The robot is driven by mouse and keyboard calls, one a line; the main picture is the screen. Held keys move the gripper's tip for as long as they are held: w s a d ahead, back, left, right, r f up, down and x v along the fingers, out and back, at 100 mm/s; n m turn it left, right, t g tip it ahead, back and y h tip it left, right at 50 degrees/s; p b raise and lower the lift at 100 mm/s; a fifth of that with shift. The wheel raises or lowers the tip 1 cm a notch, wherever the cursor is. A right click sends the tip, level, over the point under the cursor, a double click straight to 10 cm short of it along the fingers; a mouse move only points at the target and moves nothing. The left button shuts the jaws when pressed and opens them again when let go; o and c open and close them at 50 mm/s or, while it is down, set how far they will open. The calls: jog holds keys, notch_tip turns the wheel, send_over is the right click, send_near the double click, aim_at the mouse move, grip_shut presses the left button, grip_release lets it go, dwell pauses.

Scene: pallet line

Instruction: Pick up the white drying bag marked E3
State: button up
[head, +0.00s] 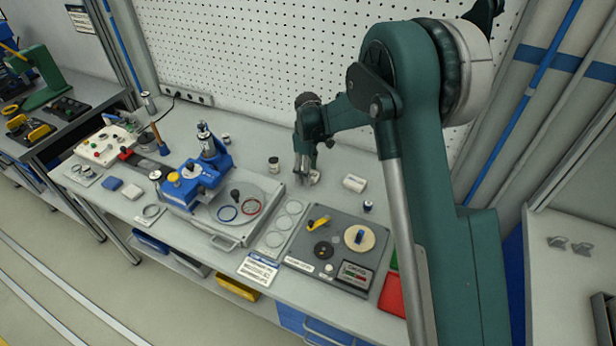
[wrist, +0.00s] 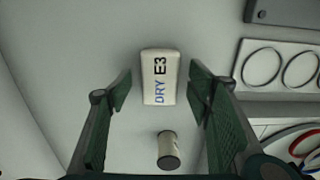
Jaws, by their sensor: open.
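The white drying bag marked DRY E3 (wrist: 160,65) lies on the bench in the wrist view, ahead of and between my two fingertips. My gripper (wrist: 160,92) is open, with a finger on each side of the bag's near part and a visible gap to each. In the head view my gripper (head: 306,178) points down over the rear of the bench. A small white piece (head: 316,177), seemingly this bag, shows beside its fingertips, partly hidden. How high the fingertips are above the bench I cannot tell.
A small jar (wrist: 168,150) stands between the fingers, nearer the wrist. A card with rings (wrist: 280,65) lies to the right.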

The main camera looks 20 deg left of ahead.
jog(key=shift+f, duration=0.4)
jog(key=c, duration=1)
